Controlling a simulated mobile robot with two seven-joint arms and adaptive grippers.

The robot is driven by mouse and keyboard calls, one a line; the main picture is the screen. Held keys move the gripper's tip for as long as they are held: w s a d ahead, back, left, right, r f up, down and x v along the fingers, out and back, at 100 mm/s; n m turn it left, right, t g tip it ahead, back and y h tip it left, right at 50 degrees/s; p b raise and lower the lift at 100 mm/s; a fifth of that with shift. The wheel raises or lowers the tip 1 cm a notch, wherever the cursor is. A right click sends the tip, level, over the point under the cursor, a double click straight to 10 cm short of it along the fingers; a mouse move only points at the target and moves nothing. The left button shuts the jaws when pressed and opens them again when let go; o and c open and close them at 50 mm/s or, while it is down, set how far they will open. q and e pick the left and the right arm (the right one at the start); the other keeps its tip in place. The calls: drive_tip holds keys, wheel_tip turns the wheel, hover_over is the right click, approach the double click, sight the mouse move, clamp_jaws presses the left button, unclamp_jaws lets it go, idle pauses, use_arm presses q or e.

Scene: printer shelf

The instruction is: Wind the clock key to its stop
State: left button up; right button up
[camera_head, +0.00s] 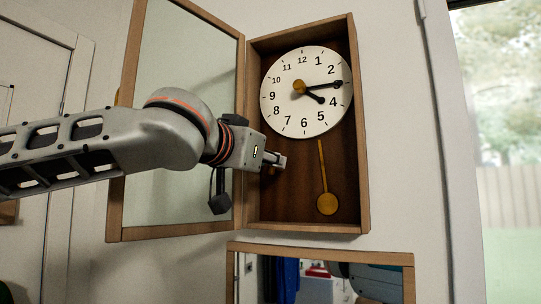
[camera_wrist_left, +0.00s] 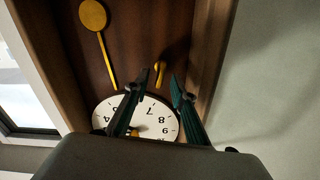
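The clock's white dial (camera_head: 305,92) sits in the upper part of an open wooden case (camera_head: 362,150). A brass piece (camera_head: 299,87) stands out from the dial left of its centre. In the left wrist view a small brass key-like piece (camera_wrist_left: 160,72) is against the brown back panel, below the dial in the case. My left gripper (camera_head: 280,162) reaches into the case's lower left. In the wrist view its two dark fingers (camera_wrist_left: 160,75) are apart, with the brass piece showing in the gap between their tips; I cannot tell whether they touch it. My right gripper is out of view.
A brass pendulum (camera_head: 326,203) hangs at the case's lower right. The glazed door (camera_head: 181,232) is swung open to the left, behind my left arm. A wood-framed mirror (camera_head: 320,252) is below the case. A window (camera_head: 500,120) is at the right.

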use_arm(q)
drive_tip(key=shift+x, duration=0.75)
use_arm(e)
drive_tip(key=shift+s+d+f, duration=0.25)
use_arm(q)
clamp_jaws()
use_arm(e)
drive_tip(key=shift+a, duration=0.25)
use_arm(q)
drive_tip(key=shift+f, duration=0.1)
